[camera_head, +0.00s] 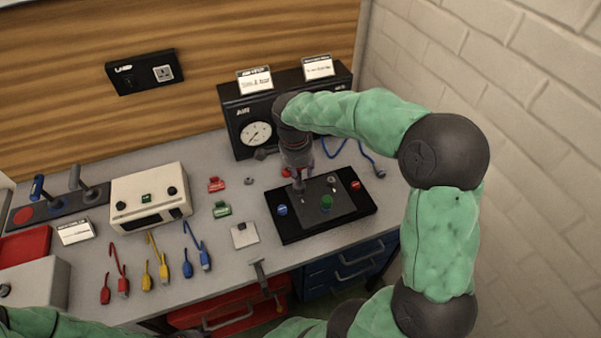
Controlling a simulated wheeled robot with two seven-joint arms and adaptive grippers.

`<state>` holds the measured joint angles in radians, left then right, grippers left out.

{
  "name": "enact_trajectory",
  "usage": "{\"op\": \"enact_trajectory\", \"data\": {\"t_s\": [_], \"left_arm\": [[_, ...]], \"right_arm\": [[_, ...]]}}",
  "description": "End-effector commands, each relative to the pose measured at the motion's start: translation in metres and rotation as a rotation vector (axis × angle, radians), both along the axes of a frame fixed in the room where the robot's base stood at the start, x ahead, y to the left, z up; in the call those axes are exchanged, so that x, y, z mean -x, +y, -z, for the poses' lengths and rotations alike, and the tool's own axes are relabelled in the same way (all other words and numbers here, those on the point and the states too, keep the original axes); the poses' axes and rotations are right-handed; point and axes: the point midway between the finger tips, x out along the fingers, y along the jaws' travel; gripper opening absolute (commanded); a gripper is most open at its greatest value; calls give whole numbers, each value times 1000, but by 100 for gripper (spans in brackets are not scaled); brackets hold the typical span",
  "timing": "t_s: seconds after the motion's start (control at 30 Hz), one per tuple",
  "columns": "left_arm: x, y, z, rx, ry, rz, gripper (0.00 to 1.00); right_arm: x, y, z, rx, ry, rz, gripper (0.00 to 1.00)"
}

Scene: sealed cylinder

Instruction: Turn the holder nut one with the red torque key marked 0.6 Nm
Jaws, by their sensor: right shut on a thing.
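My right gripper (298,180) points down over the rear left part of a black holder plate (292,236). It is shut on what looks like the red torque key (287,172); only a bit of red shows beside the fingers, and its 0.6 Nm mark cannot be read. The key's lower end is close to the plate, but I cannot tell whether it sits on a nut. The plate carries a dark grey block with a green knob (327,202), a blue knob (282,210) and a red knob (355,185). Nut one cannot be singled out. My left gripper is out of view.
A black gauge box (238,116) stands behind the plate. At left are a rack (56,208) with upright handles, a white instrument (150,197) and red, yellow and blue leads (163,272). A brick wall (520,120) closes the right side.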

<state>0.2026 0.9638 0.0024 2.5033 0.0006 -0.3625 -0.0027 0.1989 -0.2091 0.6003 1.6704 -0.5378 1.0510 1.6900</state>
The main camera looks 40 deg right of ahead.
Motion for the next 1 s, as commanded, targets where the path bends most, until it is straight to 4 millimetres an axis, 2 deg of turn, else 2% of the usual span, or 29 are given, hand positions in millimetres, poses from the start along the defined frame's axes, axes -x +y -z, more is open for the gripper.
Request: {"op": "enact_trajectory", "data": {"t_s": [0.03, 1.0], "left_arm": [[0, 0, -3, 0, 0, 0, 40], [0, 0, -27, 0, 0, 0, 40]], "right_arm": [[-4, -5, -10, 9, -20, 3, 0], [-1, -1, -41, 2, -3, 0, 0]]}}
